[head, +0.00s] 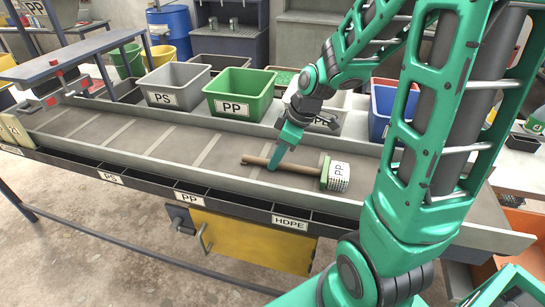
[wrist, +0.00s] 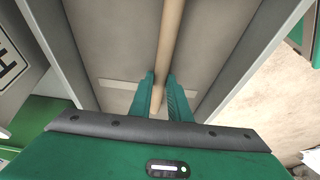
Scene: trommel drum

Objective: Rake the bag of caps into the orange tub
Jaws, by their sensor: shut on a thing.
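My gripper (head: 275,164) is over the sorting belt, shut on a wooden handle (head: 303,178) that lies low along the belt. In the wrist view the handle (wrist: 172,40) runs between my two green fingers (wrist: 162,92), and its near end shows there. I cannot make out a bag of caps.
The belt (head: 150,140) has raised side walls. Behind it stand a grey PS bin (head: 172,82), a green PP bin (head: 238,92) and a blue bin (head: 382,105). Labelled slots, one marked HDPE (head: 290,222), line the front. The belt left of the handle is clear.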

